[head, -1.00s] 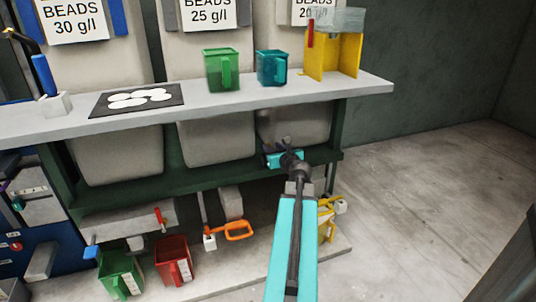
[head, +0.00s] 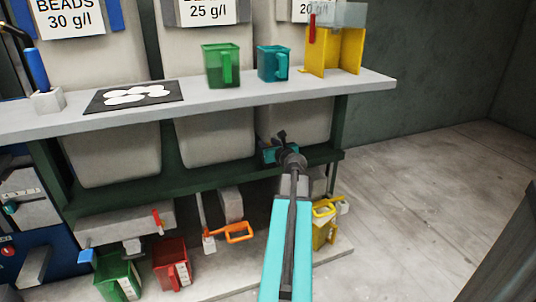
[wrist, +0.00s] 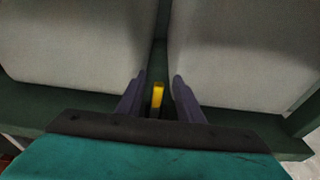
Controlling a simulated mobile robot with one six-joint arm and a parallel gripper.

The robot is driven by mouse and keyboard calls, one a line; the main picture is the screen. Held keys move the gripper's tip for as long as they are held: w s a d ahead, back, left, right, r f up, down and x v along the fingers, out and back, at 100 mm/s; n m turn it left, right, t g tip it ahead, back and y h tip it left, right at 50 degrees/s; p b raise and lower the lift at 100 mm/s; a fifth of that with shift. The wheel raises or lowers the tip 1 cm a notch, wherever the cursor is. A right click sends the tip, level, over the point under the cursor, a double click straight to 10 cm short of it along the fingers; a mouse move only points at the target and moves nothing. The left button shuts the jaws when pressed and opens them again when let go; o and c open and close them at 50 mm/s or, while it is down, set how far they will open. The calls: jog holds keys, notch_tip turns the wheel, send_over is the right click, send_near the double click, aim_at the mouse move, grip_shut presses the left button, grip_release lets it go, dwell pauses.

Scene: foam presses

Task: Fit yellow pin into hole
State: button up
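My gripper (head: 277,145) is in front of the lower shelf edge, below the bench top, in the head view. In the wrist view its two dark fingers (wrist: 159,98) stand apart. A small upright yellow piece (wrist: 157,97), perhaps the yellow pin, shows between them with a gap on each side. I cannot tell whether it is between the fingertips or farther behind them. I see no pin at the gripper in the head view. No hole can be made out.
A bench (head: 215,112) carries a green jug (head: 216,66), a teal jug (head: 268,64), a yellow stand (head: 345,52) and a black mat (head: 110,104). Pale bins (head: 215,137) are below it. Red (head: 170,262) and green (head: 118,276) jugs stand on the low platform.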

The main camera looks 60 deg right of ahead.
grip_shut()
jog(key=shift+a+r, duration=0.1)
jog(key=shift+r, duration=0.1)
dwell(0.4)
